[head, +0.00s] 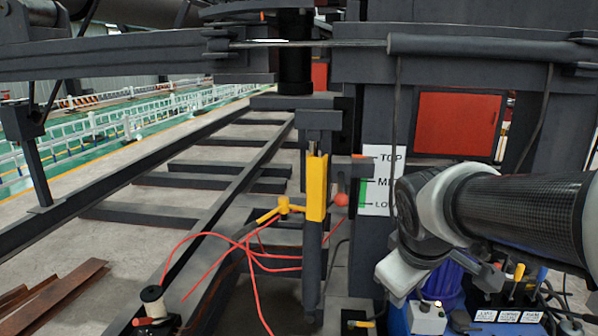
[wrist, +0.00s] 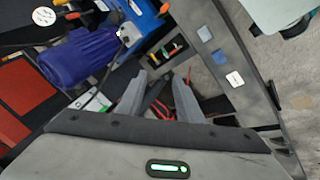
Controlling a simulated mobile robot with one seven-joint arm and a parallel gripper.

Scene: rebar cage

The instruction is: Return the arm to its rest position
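My arm reaches in from the right edge of the head view, with a black tube section and a pale grey wrist bent downward in front of the machine. In the wrist view my gripper (wrist: 160,82) shows two grey fingers standing apart, with nothing held between them. Dark parts and a red cable show in the background beyond the gap. In the head view the fingers cannot be made out clearly. A blue motor (wrist: 78,58) lies to the left of the fingers in the wrist view, and it is partly hidden behind my wrist in the head view (head: 447,284).
A yellow lever post (head: 316,190) with a red knob (head: 340,200) and a TOP/MID/LOW label (head: 381,178) stand left of my arm. Red cables (head: 245,255) hang left of it. Labelled switches (head: 508,316) sit below the wrist. A red panel (head: 457,124) is behind.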

